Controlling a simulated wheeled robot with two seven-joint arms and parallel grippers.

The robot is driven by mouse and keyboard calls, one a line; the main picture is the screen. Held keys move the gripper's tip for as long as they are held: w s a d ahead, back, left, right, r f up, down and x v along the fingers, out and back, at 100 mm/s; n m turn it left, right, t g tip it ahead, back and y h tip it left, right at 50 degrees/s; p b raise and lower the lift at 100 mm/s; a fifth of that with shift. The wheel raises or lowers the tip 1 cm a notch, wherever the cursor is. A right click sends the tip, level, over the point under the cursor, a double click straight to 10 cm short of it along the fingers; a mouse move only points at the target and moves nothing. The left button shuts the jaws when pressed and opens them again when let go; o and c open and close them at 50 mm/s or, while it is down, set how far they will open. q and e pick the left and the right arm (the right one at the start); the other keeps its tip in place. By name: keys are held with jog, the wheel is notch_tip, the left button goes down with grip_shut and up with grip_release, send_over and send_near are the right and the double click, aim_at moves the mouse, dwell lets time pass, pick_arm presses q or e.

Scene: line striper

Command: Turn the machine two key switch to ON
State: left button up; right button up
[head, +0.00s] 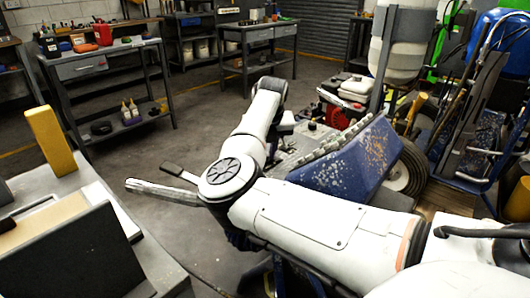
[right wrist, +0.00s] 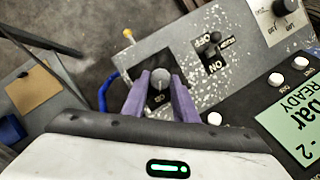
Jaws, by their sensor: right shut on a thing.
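The key switch (right wrist: 159,82), a round grey knob on a dark base, sits on a grey speckled panel (right wrist: 140,57) in the right wrist view. The purple fingers of my right gripper (right wrist: 160,84) are shut on it, one on each side. A short label shows at its base, too small to read surely, so its setting is unclear. A white "2" shows to the right of the fingers. In the head view my right arm reaches over the blue speckled machine (head: 345,170); its fingers are not clear there. My left gripper is not in view.
A black toggle (right wrist: 212,52) marked OFF and ON sits right of the key. Further right are a dial (right wrist: 287,8) and a green display (right wrist: 293,122) reading READY. A grey bench (head: 150,255) stands at left in the head view; open floor lies behind it.

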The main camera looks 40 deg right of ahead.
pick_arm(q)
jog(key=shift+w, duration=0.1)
pick_arm(e)
jog(key=o, duration=0.9)
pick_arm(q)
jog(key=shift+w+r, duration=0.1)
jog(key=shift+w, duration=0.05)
pick_arm(e)
jog(key=shift+o, duration=0.8)
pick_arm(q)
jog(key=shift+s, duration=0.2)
pick_arm(e)
jog(key=v, duration=1)
jog(key=shift+r, duration=0.15)
jog(key=shift+s+a, duration=0.1)
